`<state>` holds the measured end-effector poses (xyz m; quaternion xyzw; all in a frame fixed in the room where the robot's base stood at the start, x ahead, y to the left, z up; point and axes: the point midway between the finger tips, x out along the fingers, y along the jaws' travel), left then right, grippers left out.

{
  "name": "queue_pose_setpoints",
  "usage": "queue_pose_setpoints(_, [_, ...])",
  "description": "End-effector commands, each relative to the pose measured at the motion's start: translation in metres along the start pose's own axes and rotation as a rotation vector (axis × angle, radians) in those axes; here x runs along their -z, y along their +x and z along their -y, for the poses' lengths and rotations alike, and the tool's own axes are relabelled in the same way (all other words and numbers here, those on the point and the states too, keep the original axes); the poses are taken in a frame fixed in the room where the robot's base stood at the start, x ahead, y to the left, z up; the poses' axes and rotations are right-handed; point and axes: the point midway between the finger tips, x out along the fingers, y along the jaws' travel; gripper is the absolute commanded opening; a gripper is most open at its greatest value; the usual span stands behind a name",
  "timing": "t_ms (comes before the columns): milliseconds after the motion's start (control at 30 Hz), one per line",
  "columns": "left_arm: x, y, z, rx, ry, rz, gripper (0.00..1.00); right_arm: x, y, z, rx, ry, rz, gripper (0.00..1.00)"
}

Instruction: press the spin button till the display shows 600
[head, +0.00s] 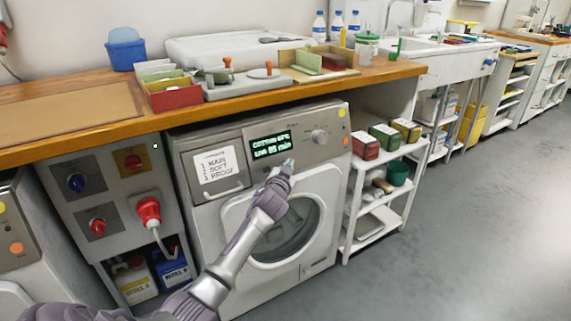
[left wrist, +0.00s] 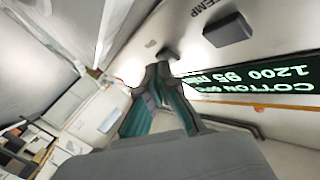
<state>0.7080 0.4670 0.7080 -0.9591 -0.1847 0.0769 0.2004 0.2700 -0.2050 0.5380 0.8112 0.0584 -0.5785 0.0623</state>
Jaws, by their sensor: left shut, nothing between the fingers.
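The white washing machine (head: 222,215) stands under the wooden counter. Its lit display (head: 270,145) has green text; in the left wrist view the display (left wrist: 255,82) is upside down and reads 1200 and 95 min. A dark button (left wrist: 228,30) marked TEMP sits beside the display there. Another small dark button (left wrist: 166,54) is right at my fingertips, its label not visible. My left gripper (head: 288,164) is shut and empty, just below the display's right end; its fingers also show in the left wrist view (left wrist: 160,72). Whether they touch the button I cannot tell. My right gripper is out of view.
A round knob (head: 319,136) is right of the display. A panel with a red plug (head: 149,210) is left of the machine. A white shelf rack (head: 365,225) with tins stands to the right. The floor in front is clear.

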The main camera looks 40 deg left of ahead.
Motion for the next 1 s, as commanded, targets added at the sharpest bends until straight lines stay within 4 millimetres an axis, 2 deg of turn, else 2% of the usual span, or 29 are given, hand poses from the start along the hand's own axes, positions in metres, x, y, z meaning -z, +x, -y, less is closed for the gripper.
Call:
queue_pose_setpoints(200, [0.006, -0.008, -0.005, -0.001, -0.001, 0.000, 0.00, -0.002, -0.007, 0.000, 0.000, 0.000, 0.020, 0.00])
queue_pose_setpoints(567, [0.007, -0.010, -0.007, -0.001, -0.001, 0.000, 0.00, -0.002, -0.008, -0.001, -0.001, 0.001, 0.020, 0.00])
queue_pose_setpoints(833, [0.021, -0.028, -0.019, -0.001, -0.002, 0.001, 0.00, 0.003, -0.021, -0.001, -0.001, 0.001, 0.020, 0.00])
queue_pose_setpoints(1000, [0.027, -0.036, -0.026, -0.001, -0.001, 0.000, 0.00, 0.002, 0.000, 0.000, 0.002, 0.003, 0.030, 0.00])
